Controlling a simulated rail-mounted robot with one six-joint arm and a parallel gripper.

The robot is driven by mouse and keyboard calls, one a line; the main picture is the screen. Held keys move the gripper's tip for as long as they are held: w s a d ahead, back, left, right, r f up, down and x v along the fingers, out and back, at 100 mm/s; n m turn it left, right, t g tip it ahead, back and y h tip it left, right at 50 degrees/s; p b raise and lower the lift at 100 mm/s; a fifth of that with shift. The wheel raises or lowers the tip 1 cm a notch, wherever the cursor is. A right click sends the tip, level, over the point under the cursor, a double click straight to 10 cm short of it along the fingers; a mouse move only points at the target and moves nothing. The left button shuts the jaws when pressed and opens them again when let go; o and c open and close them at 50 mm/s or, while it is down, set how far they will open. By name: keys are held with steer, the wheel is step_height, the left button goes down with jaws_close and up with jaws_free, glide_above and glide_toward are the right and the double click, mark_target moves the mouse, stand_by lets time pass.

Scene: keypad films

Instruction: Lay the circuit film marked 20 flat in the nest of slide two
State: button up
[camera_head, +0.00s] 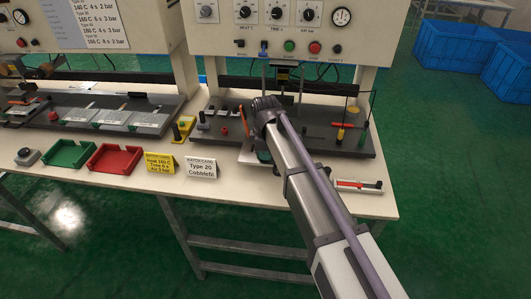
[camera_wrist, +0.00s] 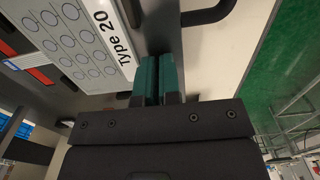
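The film marked Type 20 (camera_wrist: 80,42) shows in the wrist view as a pale sheet with rows of circles, left of my fingertips. It looks flat over a grey surface (camera_wrist: 158,22). I cannot tell whether it is fully seated in a nest. My gripper (camera_wrist: 158,78) has two teal fingers close together with only a thin dark line between them. I see nothing held. In the head view my gripper (camera_head: 264,156) is low at the front of the right press. My arm hides most of the slide there; a pale edge (camera_head: 246,153) shows beside the gripper.
A white card reading Type 20 (camera_head: 201,167) and a yellow card (camera_head: 160,163) stand on the front bench. Red (camera_head: 114,158) and green (camera_head: 68,154) trays lie left of them. Several pale plates (camera_head: 108,117) lie at the left press. A small tool holder (camera_head: 357,186) is right of my arm.

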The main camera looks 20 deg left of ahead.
steer(key=o, duration=0.5)
steer(key=shift+o, duration=0.2)
step_height(320, 180, up, 11)
steer(key=p, duration=1)
steer(key=shift+p, duration=0.4)
steer(key=shift+f, duration=0.15)
